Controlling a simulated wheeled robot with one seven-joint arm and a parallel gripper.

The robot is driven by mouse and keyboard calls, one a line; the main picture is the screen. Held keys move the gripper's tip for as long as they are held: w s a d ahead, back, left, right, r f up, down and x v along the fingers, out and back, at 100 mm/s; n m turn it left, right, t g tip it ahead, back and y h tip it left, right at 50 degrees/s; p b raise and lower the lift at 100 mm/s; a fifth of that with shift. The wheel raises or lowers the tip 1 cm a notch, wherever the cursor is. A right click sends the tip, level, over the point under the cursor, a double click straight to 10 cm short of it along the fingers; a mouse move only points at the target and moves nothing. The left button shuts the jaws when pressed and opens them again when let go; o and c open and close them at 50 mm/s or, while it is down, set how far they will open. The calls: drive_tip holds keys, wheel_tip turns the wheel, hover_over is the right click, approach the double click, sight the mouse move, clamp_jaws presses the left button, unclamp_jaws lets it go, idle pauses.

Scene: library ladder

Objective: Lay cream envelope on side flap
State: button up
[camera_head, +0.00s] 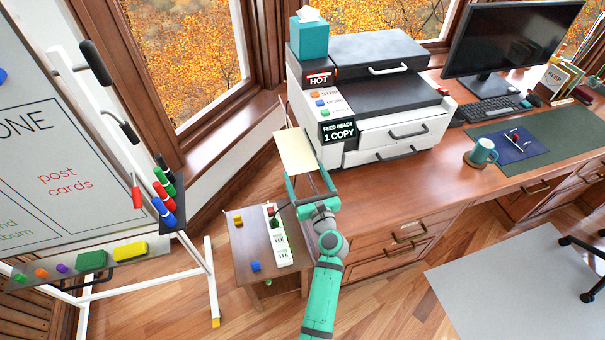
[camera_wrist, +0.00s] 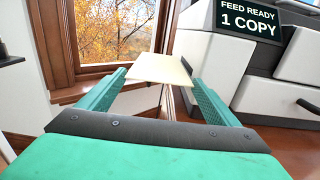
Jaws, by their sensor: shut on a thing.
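The cream envelope (camera_head: 295,152) is a flat, pale sheet held up at the left side of the printer, above the floor gap between the window ledge and the desk. My gripper (camera_head: 309,182) is shut on its near end, and the envelope sticks out beyond the fingertips. In the wrist view the envelope (camera_wrist: 160,68) lies between the two green fingers, close to level. Thin rails show beside and behind it at the printer's left side. I cannot tell whether these belong to the side flap, or whether the envelope touches them.
The printer (camera_head: 370,95) stands right of the envelope, with a teal tissue box on top. Below left, a low wooden surface (camera_head: 245,240) carries a white power strip (camera_head: 278,240) and small blocks. A whiteboard stand (camera_head: 210,265) with markers is at left. The desk front (camera_head: 400,190) is clear.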

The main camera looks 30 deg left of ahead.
drive_tip(key=shift+d+f, duration=0.1)
drive_tip(key=shift+d, duration=0.1)
drive_tip(key=shift+a, duration=0.1)
drive_tip(key=o, duration=0.9)
drive_tip(key=shift+s, duration=0.1)
drive_tip(key=shift+v, duration=3.4)
